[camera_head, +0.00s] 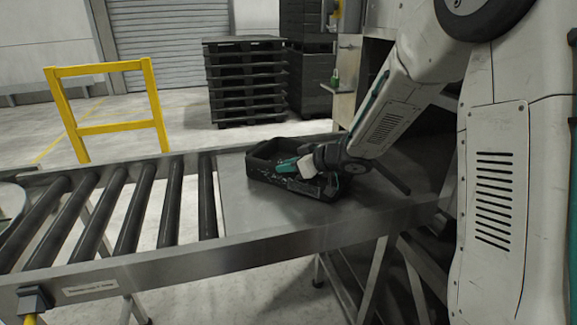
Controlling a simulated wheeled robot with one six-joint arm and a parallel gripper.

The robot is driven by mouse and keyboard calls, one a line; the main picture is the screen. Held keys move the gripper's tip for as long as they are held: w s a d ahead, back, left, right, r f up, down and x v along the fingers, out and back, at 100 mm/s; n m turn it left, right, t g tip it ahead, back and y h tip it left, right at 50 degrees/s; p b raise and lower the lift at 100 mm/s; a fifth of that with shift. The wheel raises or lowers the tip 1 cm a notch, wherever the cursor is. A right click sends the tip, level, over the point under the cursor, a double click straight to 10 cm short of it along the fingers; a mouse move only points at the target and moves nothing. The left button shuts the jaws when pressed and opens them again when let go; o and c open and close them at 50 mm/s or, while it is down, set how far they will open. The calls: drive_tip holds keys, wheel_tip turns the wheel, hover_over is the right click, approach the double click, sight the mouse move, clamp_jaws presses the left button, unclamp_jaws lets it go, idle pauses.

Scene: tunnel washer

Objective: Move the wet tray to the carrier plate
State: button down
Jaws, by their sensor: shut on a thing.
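A black tray (262,167) is on or just above the bare steel plate (240,205) at the right end of the roller conveyor. I cannot tell whether it touches the plate. Light specks, perhaps water, show on its side. My gripper (290,168) reaches in from the upper right and is shut on the tray. The fingertips and the tray's right end are partly hidden by my gripper and wrist. No part that I can clearly name as the carrier plate stands out.
Dark conveyor rollers (126,208) run left of the steel plate. A steel side rail (150,265) edges the front. A yellow barrier (112,100) and a stack of black pallets (245,85) stand on the floor behind. The rollers are empty.

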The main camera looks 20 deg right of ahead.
drive_tip(key=c, duration=1.3)
unclamp_jaws()
drive_tip(key=shift+o, duration=0.2)
